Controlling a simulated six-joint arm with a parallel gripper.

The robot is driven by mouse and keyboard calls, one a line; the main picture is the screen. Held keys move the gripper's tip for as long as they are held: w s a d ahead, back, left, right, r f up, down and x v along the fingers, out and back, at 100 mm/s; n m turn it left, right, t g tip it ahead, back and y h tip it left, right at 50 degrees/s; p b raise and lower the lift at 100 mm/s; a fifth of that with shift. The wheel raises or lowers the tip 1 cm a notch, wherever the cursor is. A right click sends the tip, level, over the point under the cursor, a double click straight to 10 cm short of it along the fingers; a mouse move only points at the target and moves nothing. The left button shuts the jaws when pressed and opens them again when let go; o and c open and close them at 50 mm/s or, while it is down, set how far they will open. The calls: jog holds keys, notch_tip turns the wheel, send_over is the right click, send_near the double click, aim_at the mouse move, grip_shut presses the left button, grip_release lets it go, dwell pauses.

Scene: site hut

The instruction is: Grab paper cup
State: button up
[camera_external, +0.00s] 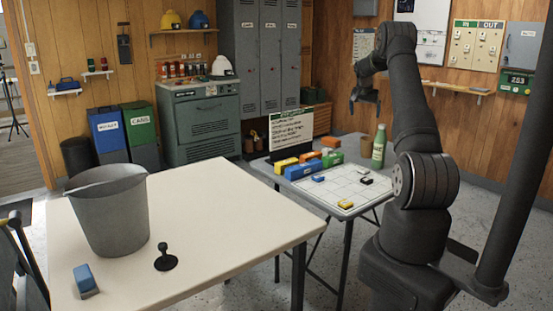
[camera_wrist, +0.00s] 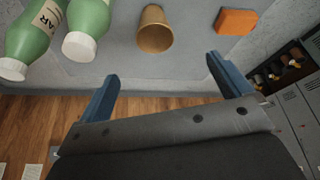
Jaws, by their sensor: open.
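The brown paper cup (camera_wrist: 154,38) shows in the wrist view at the top middle, beyond and between my fingertips. In the outside view the cup (camera_external: 364,146) is on the grey table (camera_external: 336,212), just left of a green bottle (camera_external: 378,149). My gripper (camera_wrist: 162,69) is open, with its blue fingers apart and nothing between them. In the outside view my gripper (camera_external: 364,98) hangs in the air above the far part of that table, clear of the cup.
Coloured blocks (camera_external: 305,168), a sign (camera_external: 291,133) and a white grid board (camera_external: 345,187) occupy the table. A bucket (camera_external: 108,215) stands on the white table.

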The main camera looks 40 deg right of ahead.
jog(key=d+f, duration=0.1)
jog(key=d, duration=0.1)
send_over(368, 148)
jog(key=w, duration=0.1)
notch_tip(368, 148, down, 10)
jog(key=shift+m, duration=0.4)
jog(key=shift+d+x, duration=0.15)
jog(key=shift+x, duration=1.35)
jog(key=shift+d+x, duration=0.2)
jog(key=shift+x, duration=1.3)
jog(key=shift+w+r, duration=0.1)
jog(key=shift+r, duration=0.05)
jog(key=c, duration=1)
